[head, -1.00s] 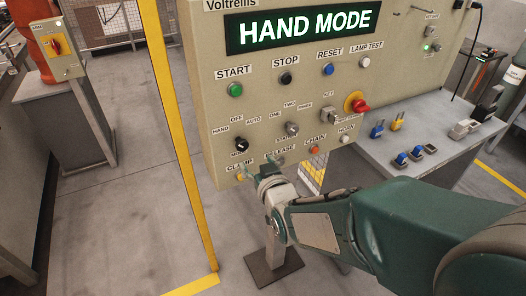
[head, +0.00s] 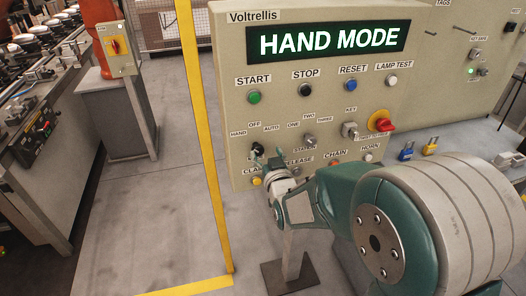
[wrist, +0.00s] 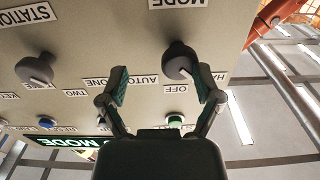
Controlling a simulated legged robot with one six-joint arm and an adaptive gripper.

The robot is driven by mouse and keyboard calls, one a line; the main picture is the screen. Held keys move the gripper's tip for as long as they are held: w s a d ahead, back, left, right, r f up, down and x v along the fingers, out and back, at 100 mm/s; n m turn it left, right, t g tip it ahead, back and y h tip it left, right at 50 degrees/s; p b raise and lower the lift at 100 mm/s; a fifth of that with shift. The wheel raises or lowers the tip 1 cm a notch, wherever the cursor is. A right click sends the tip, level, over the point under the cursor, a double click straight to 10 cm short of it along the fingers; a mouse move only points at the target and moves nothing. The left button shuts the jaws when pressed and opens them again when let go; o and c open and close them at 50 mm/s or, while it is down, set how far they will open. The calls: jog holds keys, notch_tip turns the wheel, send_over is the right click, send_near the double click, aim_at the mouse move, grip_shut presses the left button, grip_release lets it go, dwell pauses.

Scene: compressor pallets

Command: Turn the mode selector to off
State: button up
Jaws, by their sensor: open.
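The mode selector (head: 257,149) is a dark round knob on the beige panel, with HAND, OFF and AUTO labels around it. In the wrist view, which is upside down, the mode selector (wrist: 180,61) has a pale mark turned toward the HAND side. The display (head: 328,40) reads HAND MODE. My gripper (head: 268,157) is open in front of the selector and partly hides it. In the wrist view my gripper (wrist: 161,84) has its fingers apart, with the knob appearing between the tips, closer to the right finger. Contact cannot be told.
The station selector (wrist: 35,67) sits beside the mode selector. A row of buttons, with the green START button (head: 254,97), lies above it. A red emergency stop (head: 382,122) is at the right. A yellow post (head: 193,120) stands left of the panel.

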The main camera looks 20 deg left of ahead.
aim_at(258, 153)
jog(key=shift+w+a, duration=0.25)
jog(key=shift+a, duration=0.05)
jog(key=a, duration=0.3)
jog(key=shift+w+f, duration=0.15)
jog(key=shift+f, duration=0.2)
jog(key=shift+a, duration=0.25)
jog(key=shift+c, duration=0.5)
jog(key=shift+d, duration=0.15)
jog(key=c, duration=0.6)
jog(key=shift+d+r, duration=0.1)
jog(key=shift+d, duration=0.35)
jog(key=c, duration=0.3)
jog(key=shift+d+r, duration=0.15)
jog(key=shift+d, duration=0.25)
grip_shut()
jog(key=shift+a, duration=0.2)
